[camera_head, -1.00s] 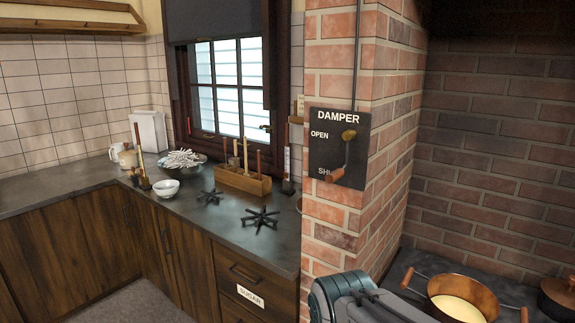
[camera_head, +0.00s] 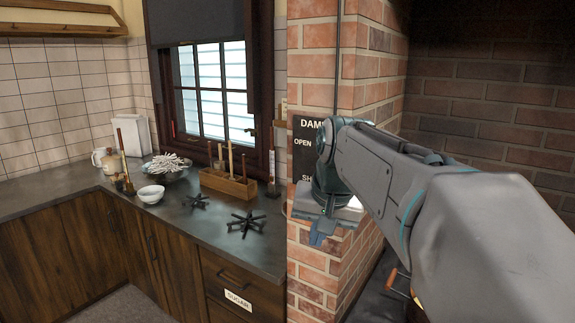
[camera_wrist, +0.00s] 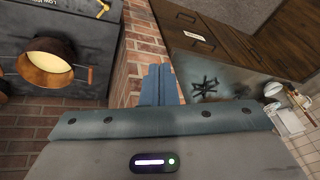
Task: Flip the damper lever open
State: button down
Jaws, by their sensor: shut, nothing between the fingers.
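The black damper plate (camera_head: 303,131) is on the brick pillar in the head view, with parts of the words DAMPER, OPEN and SHUT showing at its left side. My arm covers the rest of the plate, and the damper lever is hidden behind it. My gripper (camera_head: 320,235) is in front of the pillar, just below the plate, pointing down. In the wrist view my gripper (camera_wrist: 160,80) is shut and empty, with its fingers together in front of the brick. I cannot tell whether it touches the lever.
A counter (camera_head: 180,222) with black trivets, a white bowl (camera_head: 151,194) and a wooden utensil box (camera_head: 228,186) stands left of the pillar. In the wrist view a copper pot (camera_wrist: 46,62) stands on the stove. Brick wall lies close to my gripper.

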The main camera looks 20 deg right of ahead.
jog(key=w+d+r+m+p, duration=0.1)
jog(key=w+d+r+m, duration=0.1)
jog(key=r, duration=0.6)
jog(key=w+d+r+m+t+p, duration=0.1)
jog(key=w+d+r+m, duration=0.1)
jog(key=w+d+r, duration=0.2)
jog(key=d+r, duration=0.3)
jog(key=r, duration=0.2)
jog(key=shift+d+r+m+h, duration=0.25)
jog(key=shift+m+h, duration=0.05)
jog(key=shift+h, duration=0.1)
jog(key=shift+w, duration=0.1)
jog(key=w+a+x, duration=0.1)
jog(key=a+x, duration=0.1)
jog(key=x, duration=1.1)
jog(key=shift+w+r+p, duration=0.2)
jog(key=shift+r+p, duration=0.05)
jog(key=shift+p, duration=0.1)
jog(key=shift+a, duration=0.25)
